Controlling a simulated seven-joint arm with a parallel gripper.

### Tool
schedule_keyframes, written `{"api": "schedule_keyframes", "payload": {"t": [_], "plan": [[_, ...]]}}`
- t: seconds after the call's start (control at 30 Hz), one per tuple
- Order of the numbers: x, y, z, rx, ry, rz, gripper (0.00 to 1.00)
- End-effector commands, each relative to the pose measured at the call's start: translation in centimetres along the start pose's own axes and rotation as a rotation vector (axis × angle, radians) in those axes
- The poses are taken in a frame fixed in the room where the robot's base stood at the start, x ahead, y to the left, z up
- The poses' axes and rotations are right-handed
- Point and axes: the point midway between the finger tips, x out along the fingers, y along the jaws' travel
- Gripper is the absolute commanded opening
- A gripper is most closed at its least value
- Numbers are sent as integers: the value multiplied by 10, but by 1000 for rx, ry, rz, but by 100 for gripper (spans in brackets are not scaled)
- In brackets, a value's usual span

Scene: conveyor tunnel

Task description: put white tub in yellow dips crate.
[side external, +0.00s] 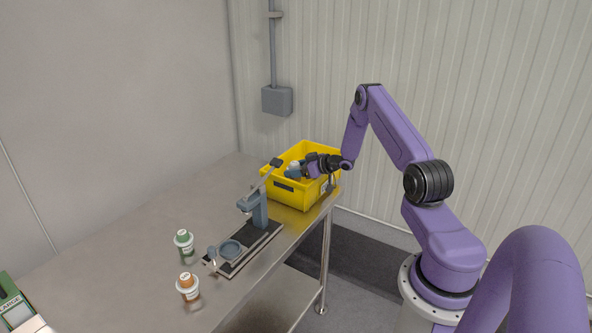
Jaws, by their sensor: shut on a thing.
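The yellow crate (305,195) stands at the far right end of the steel table, with a dark label on its near side. My gripper (297,170) is at the crate, low over its opening, reaching in from the right. It is shut on a small white tub (294,164), which shows only in part between the dark fingers. I cannot tell whether the tub touches the crate's floor. The fingers and the crate wall hide much of the crate's inside.
A blue-grey stand with a lever (259,208) and a round dish (230,250) sits on a dark board before the crate. A green box (12,302) is at the lower left.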

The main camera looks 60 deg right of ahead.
Motion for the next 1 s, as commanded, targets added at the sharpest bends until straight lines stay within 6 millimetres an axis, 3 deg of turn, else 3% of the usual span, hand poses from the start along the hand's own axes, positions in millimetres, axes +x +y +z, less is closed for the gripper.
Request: {"api": "schedule_keyframes", "payload": {"t": [0.67,0.7,0.77,0.8,1.0], "plan": [[4,-1,15,0,-9,-1,7],[4,-1,16,0,-10,-1,65],[4,-2,16,0,-11,-1,85],[4,-2,16,0,-11,-1,89],[4,-2,17,1,-13,-2,89]]}}
